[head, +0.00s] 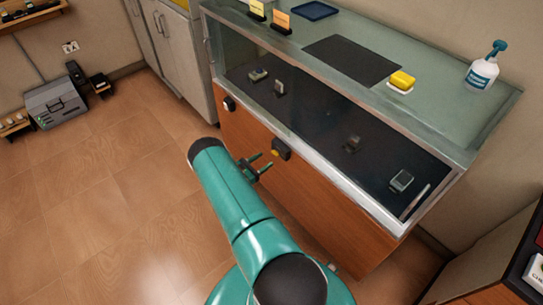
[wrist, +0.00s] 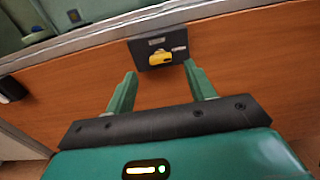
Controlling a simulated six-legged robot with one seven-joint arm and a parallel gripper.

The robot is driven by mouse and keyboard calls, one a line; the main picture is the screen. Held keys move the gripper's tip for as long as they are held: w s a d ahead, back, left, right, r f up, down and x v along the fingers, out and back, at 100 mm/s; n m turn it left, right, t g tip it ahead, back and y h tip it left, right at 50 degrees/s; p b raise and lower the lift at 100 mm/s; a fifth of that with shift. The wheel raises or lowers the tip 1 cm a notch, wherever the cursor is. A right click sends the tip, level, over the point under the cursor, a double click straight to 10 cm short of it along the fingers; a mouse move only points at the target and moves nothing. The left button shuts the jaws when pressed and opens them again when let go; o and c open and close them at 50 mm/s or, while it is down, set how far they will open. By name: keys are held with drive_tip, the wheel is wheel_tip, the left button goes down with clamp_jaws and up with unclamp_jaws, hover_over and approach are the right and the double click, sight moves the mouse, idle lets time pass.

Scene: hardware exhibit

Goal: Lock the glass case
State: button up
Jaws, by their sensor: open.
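The glass case (head: 232,50) stands on a wooden base with a glass top and a dark display floor. A dark lock plate with a yellow knob (head: 279,149) sits on the wooden front just below the metal rim. In the wrist view the yellow knob (wrist: 161,58) lies beyond my fingertips, roughly centred between them, with a small silvery piece at its right. My gripper (head: 262,163) is open and empty in front of the lock, apart from it. Its two green fingers also show in the wrist view (wrist: 160,72). Whether the lock is engaged cannot be told.
A spray bottle (head: 482,66), a yellow sponge (head: 402,80) and a dark mat (head: 352,61) are on the case top. A small black fitting (head: 228,103) is on the front at left.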

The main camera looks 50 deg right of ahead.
sight(273, 154)
drive_tip(key=shift+x, duration=2.7)
drive_tip(key=c, duration=1)
